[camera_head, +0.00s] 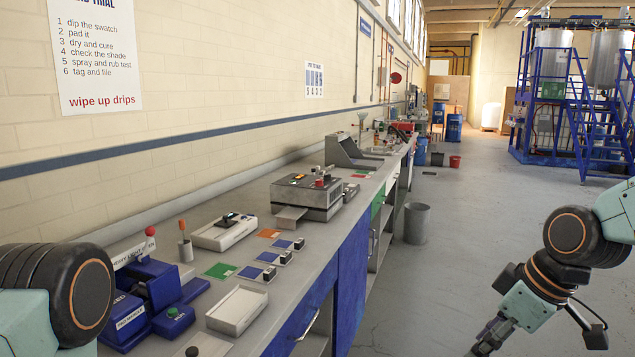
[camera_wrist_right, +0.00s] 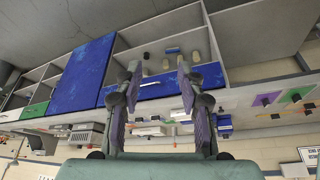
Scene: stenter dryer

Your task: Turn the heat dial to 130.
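The grey box-shaped dryer (camera_head: 307,198) stands on the bench in the middle of the head view, with a tray jutting from its front. Small dark and red controls (camera_head: 320,182) show on its top. They are too small to tell which is the heat dial or what it reads. My right gripper (camera_head: 484,344) hangs low at the bottom right of the head view, over the floor and apart from the bench. In the right wrist view my right gripper (camera_wrist_right: 160,72) is open, with nothing between its fingers. My left arm shows at the left edge; its gripper is out of view.
The long grey bench runs along the wall. A blue press (camera_head: 152,300), a white box (camera_head: 237,310), a white scale-like device (camera_head: 224,232) and several swatches lie before the dryer. A grey bin (camera_head: 416,223) stands on the floor beside the bench.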

